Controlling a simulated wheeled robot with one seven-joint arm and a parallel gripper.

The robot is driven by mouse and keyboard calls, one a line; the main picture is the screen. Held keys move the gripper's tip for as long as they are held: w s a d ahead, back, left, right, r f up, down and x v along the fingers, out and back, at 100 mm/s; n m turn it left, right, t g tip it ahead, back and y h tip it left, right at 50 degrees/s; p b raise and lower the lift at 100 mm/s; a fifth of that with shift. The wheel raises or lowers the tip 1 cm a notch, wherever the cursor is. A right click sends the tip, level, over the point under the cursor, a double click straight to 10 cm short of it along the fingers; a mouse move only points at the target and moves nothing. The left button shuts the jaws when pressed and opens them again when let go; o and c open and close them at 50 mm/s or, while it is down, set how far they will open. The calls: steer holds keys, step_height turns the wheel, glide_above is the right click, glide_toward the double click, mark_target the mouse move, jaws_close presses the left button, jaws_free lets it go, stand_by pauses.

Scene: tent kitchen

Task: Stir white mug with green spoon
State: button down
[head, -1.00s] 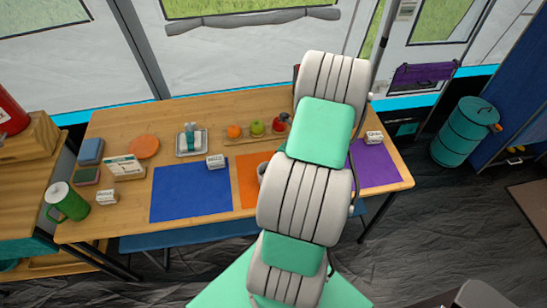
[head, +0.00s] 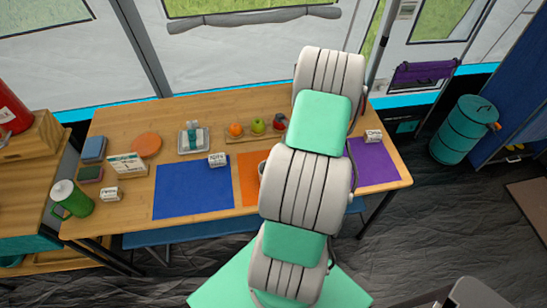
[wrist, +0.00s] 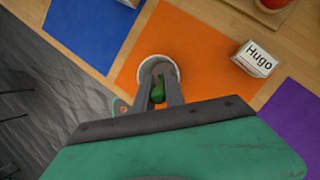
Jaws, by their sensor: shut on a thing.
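The white mug (wrist: 143,66) stands on the orange mat (wrist: 190,38) in the wrist view, seen from above as a round white rim. My gripper (wrist: 159,80) is over the mug, its fingertips across the mouth. It is shut on the green spoon (wrist: 158,95), of which only a short green part shows between the fingers. The spoon's lower end is hidden, so I cannot tell how deep it reaches. In the head view my arm hides the gripper and spoon, and only a sliver of the mug (head: 262,168) shows.
A Hugo name card (wrist: 255,58) stands right of the mug, near the purple mat (wrist: 294,118). The blue mat (head: 193,188) is bare except near its back corner. A fruit tray (head: 244,137), a green pitcher (head: 72,199) and an orange disc (head: 146,145) are on the table.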

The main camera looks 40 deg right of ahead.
stand_by(0.3)
step_height(320, 180, up, 8)
steer(key=d, duration=0.1)
steer(key=shift+s+d+r, duration=0.25)
steer(key=shift+s, duration=0.2)
stand_by(0.4)
stand_by(0.6)
